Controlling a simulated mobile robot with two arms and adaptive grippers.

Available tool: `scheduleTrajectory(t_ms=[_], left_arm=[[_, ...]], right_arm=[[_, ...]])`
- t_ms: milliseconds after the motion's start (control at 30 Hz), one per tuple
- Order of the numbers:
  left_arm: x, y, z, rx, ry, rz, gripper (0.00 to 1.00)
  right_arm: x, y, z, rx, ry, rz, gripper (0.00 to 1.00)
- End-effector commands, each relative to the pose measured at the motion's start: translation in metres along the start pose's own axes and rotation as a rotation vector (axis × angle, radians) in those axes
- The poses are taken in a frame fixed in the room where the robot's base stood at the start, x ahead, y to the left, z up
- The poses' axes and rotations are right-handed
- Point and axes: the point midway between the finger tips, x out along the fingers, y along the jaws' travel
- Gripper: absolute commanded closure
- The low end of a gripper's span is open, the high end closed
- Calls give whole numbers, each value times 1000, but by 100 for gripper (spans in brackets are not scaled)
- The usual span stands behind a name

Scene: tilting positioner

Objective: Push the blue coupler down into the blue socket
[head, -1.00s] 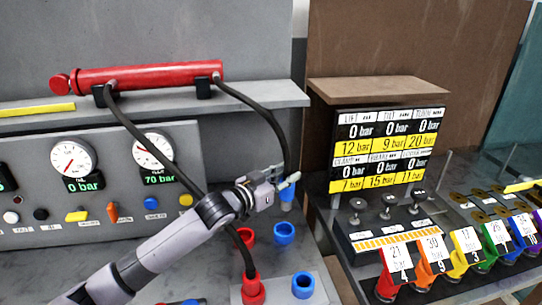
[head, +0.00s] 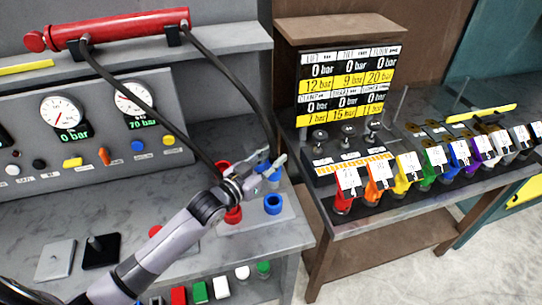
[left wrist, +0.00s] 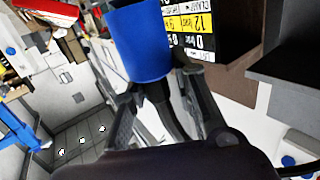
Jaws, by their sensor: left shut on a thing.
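My left gripper (head: 262,176) is shut on the blue coupler (head: 270,170), at the end of a black hose. In the left wrist view the coupler (left wrist: 140,40) is a large blue cylinder just beyond the fingers. A blue socket (head: 273,203) stands at the front right of the pale socket plate. I cannot tell whether the coupler touches a socket. My right gripper is not in view.
Hoses run up to a red cylinder (head: 120,27). A gauge panel (head: 95,125) stands behind. The bench's middle (head: 140,205) is mostly clear.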

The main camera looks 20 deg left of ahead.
Motion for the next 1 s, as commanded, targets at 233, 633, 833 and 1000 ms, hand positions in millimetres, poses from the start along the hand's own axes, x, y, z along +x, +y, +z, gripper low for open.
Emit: scheduleTrajectory(t_ms=[233,633,833,1000], left_arm=[[0,0,8,6,3,0,100],[2,0,46,6,3,-1,100],[3,0,56,6,2,-1,100],[3,0,56,6,3,-1,100]], right_arm=[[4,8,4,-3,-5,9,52],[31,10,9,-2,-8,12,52],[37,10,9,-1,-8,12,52],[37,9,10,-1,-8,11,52]])
